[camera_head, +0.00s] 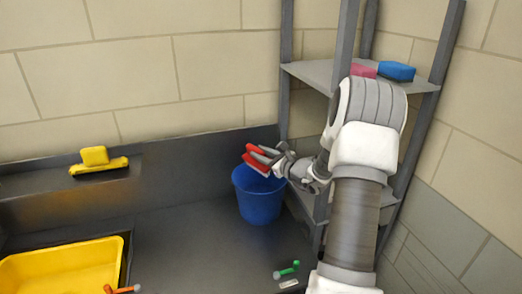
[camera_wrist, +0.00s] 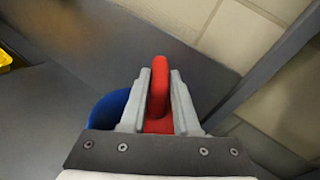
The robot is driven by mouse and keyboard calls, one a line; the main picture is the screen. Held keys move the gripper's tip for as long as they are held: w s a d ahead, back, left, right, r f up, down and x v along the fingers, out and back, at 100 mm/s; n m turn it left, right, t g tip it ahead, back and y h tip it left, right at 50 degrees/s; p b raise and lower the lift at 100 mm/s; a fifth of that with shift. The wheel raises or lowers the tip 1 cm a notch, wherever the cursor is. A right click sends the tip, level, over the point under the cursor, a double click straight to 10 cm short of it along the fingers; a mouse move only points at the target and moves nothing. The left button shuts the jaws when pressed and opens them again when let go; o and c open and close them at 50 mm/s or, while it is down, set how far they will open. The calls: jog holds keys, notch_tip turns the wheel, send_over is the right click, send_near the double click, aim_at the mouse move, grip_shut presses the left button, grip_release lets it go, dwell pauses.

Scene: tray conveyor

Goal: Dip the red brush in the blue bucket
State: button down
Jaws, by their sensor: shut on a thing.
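The blue bucket (camera_head: 258,200) stands upright on the dark counter near the back, beside the grey shelf rack. My gripper (camera_head: 268,158) is above the bucket's opening at its right side, shut on the red brush (camera_head: 256,164). In the wrist view, the red brush (camera_wrist: 159,88) sits between the two fingers of my gripper (camera_wrist: 158,90), and part of the blue bucket (camera_wrist: 103,112) shows below and to the left. The brush's lower part is hidden by the gripper. I cannot tell whether it touches the bucket.
A yellow tray (camera_head: 60,270) is at the lower left with an orange-handled tool (camera_head: 122,289) at its edge. A green-handled tool (camera_head: 288,270) lies on the counter in front. A yellow brush (camera_head: 97,163) rests on the back ledge. Pink and blue sponges (camera_head: 397,71) are on the rack (camera_head: 312,72).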

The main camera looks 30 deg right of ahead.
aim_at(261, 169)
jog(key=shift+f+b, duration=2.6)
jog(key=shift+f, duration=0.65)
jog(key=shift+r, duration=0.15)
jog(key=shift+r+p, duration=1.95)
jog(key=shift+r, duration=1.85)
jog(key=shift+r, duration=0.1)
jog(key=shift+r+p, duration=0.9)
jog(key=shift+r, duration=1.05)
